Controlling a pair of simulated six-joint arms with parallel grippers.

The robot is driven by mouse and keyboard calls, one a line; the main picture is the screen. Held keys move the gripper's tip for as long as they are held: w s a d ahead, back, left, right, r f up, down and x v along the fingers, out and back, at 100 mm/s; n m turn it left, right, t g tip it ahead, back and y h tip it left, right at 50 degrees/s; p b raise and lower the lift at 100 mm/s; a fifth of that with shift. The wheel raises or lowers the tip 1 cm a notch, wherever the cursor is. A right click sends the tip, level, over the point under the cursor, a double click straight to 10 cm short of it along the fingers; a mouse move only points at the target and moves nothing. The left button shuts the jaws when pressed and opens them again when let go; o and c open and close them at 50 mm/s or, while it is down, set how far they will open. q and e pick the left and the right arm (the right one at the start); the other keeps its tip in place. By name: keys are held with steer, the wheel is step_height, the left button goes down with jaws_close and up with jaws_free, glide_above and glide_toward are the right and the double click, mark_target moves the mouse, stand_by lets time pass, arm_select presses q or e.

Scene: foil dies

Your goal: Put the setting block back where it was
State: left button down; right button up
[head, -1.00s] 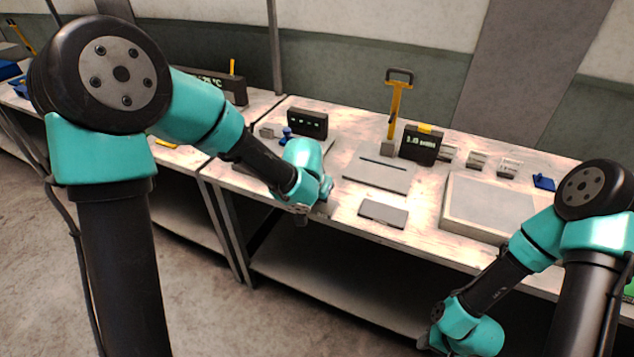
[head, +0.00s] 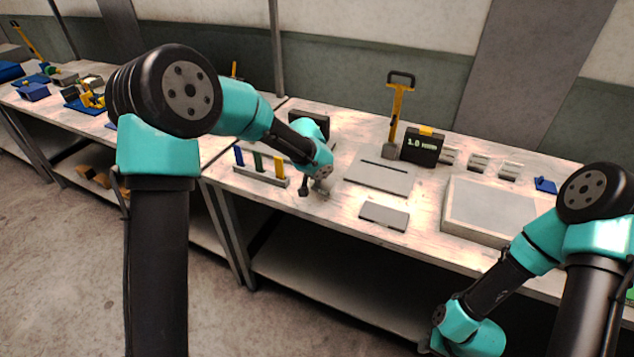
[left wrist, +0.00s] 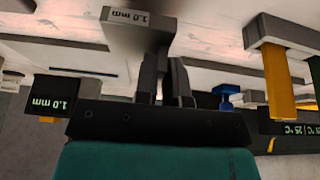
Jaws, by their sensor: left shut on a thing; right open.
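A grey setting block (left wrist: 140,32) labelled 1.0 mm is between the fingers of my left gripper (left wrist: 165,88) in the left wrist view. In the head view my left gripper (head: 314,190) is over the front of the bench, left of the grey slotted plate (head: 380,177). The block cannot be made out clearly there. Several grey blocks (head: 478,163) stand in a row at the back right; their labels are too small to read. My right gripper (head: 432,346) is low at the bottom edge, in front of the bench and away from the blocks, open, its fingers barely showing.
A rack (head: 262,177) with blue, green and yellow upright pieces stands left of my left gripper. A yellow-handled lever (head: 396,118) stands beside a display (head: 423,146) reading 1.0. A small grey plate (head: 384,216) lies near the front edge. A shallow tray (head: 450,218) is at right.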

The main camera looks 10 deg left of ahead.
arm_select(q)
steer(key=shift+w, duration=0.3)
steer(key=shift+f, duration=1.8)
steer(key=shift+f, duration=0.15)
steer(key=c, duration=1.2)
jaws_free()
steer(key=v, duration=1.2)
